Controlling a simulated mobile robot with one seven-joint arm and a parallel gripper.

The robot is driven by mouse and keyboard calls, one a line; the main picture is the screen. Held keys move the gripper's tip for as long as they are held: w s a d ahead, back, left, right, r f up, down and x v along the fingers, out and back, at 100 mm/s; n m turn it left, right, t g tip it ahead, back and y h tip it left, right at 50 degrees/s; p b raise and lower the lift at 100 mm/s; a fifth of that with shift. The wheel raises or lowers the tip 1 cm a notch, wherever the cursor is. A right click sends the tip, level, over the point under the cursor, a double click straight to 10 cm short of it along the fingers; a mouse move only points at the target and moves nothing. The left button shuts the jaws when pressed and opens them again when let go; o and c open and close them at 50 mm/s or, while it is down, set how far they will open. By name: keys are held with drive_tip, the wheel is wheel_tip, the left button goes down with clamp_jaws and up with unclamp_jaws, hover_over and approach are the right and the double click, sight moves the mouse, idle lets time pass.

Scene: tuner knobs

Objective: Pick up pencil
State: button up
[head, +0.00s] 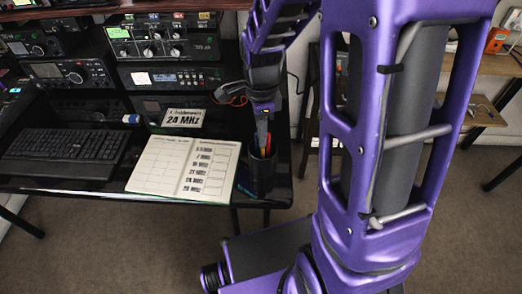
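A dark pencil cup (262,177) stands at the right end of the black desk. Thin red-orange and yellowish sticks (268,145) rise from it, and one may be the pencil. They are too small to tell apart. My gripper (262,145) points down from above, with its fingers at the cup's mouth and close beside the sticks. I cannot tell whether the fingers touch a stick or how far apart they are. The cup's inside is hidden.
An open notebook (185,168) lies left of the cup, with a black keyboard (62,152) farther left. Radio equipment (165,45) is stacked behind, with a "24 MHz" card (184,118) in front. The desk's right edge is close to the cup. A wooden shelf (495,66) is at right.

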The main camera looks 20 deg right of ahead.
sight(263, 156)
wheel_tip(263, 156, down, 4)
clamp_jaws()
drive_tip(key=shift+r, duration=0.15)
idle(0.4)
